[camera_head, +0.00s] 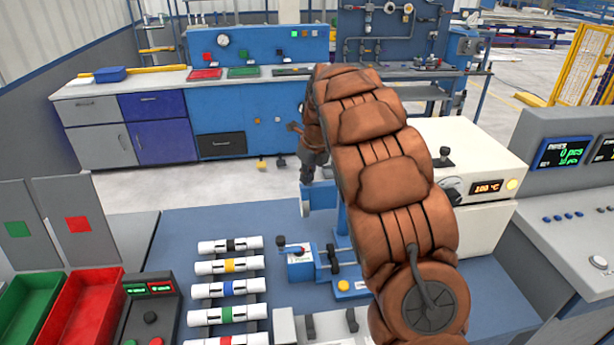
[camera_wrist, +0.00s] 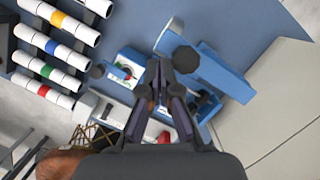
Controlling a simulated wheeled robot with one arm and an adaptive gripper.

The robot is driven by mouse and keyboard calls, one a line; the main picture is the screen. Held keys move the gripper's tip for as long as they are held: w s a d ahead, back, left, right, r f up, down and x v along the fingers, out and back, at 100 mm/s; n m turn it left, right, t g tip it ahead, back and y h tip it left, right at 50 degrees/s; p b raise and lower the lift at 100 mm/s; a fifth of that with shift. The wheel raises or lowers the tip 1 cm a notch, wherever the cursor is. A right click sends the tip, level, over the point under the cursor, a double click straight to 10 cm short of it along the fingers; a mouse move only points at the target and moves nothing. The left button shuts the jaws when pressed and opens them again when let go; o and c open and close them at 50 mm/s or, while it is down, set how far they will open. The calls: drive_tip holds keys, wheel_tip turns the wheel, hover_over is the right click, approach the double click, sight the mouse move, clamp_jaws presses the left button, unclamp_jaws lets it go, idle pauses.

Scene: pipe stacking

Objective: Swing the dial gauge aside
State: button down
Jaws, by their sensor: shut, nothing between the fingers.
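My gripper (camera_wrist: 160,72) points down over a blue bench fixture (camera_wrist: 218,78) in the wrist view, with its fingers together and nothing between them. In the head view the dark gripper (camera_head: 314,168) shows above the fixture's blue upright (camera_head: 322,197), partly hidden by my arm. A dark round part (camera_wrist: 185,60) sits right beside the fingertips; I cannot tell whether it is the dial gauge or whether they touch. No gauge face shows clearly there.
Several white pipes with coloured bands (camera_head: 230,288) lie in a row left of the fixture. A red tray (camera_head: 85,310) and a green tray (camera_head: 32,302) are at the far left. A white heater box (camera_head: 485,160) reading 100 °C stands to the right.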

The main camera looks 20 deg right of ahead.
drive_tip(key=shift+s+a+r+b, duration=1.75)
drive_tip(key=shift+s+r, duration=1.25)
drive_tip(key=shift+r, duration=1.85)
drive_tip(key=s+a+f+n+g, duration=0.1)
drive_tip(key=s+a+f+n, duration=0.2)
drive_tip(key=s+n, duration=0.7)
drive_tip(key=s+a+f+n+g, duration=0.2)
drive_tip(key=s+a+f+n, duration=0.2)
drive_tip(key=s+n, duration=0.7)
drive_tip(key=s+a+f+n+g, duration=0.1)
drive_tip(key=s+a+f+n, duration=0.2)
drive_tip(key=s+n, duration=0.8)
drive_tip(key=s+f, duration=0.1)
drive_tip(key=s, duration=0.8)
drive_tip(key=shift+a+f+h, duration=0.15)
drive_tip(key=shift+a+h, duration=0.05)
drive_tip(key=shift+h, duration=0.2)
